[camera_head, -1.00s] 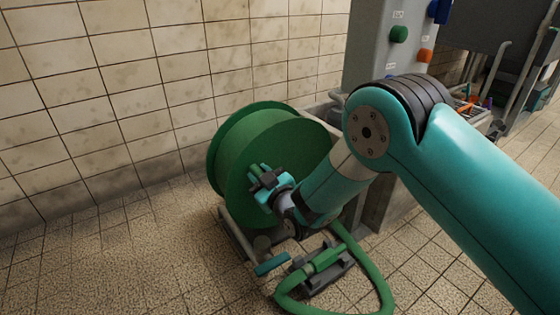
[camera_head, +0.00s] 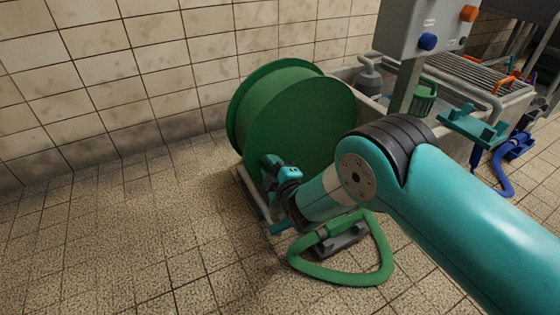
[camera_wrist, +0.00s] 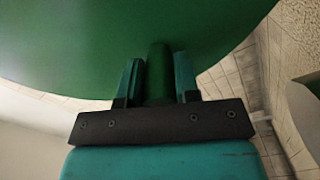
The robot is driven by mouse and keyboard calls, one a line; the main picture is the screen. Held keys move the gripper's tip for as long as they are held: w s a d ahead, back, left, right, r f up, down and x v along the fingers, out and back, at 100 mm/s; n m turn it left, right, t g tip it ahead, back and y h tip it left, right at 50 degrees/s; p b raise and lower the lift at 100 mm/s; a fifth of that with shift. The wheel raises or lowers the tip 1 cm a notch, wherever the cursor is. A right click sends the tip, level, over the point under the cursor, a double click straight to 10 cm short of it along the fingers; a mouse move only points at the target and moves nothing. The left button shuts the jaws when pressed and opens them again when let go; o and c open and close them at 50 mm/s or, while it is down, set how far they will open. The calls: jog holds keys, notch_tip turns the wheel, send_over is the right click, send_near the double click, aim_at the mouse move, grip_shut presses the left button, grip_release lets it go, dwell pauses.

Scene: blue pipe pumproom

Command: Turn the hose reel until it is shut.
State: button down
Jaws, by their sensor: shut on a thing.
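The hose reel (camera_head: 305,120) is a big green drum on a low grey frame, standing on the floor by the tiled wall. Its flat near side also fills the top of the wrist view (camera_wrist: 110,45). My gripper (camera_head: 270,164) is at the lower left part of that side. In the wrist view my gripper (camera_wrist: 158,82) has its two teal fingers on either side of a green handle (camera_wrist: 159,70) that stands out from the reel. It is shut on this handle. In the head view my gripper hides the handle.
A green hose (camera_head: 340,278) loops on the floor in front of the reel, beside a dark grey bracket. A grey panel post (camera_head: 408,90) and a grated basin (camera_head: 470,75) stand to the right. The floor at left is clear.

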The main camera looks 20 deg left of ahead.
jog(key=shift+f+n, duration=0.3)
jog(key=shift+f, duration=0.15)
jog(key=c, duration=0.9)
grip_release()
jog(key=shift+o, duration=0.3)
jog(key=shift+d+r, duration=0.1)
jog(key=shift+d, duration=0.05)
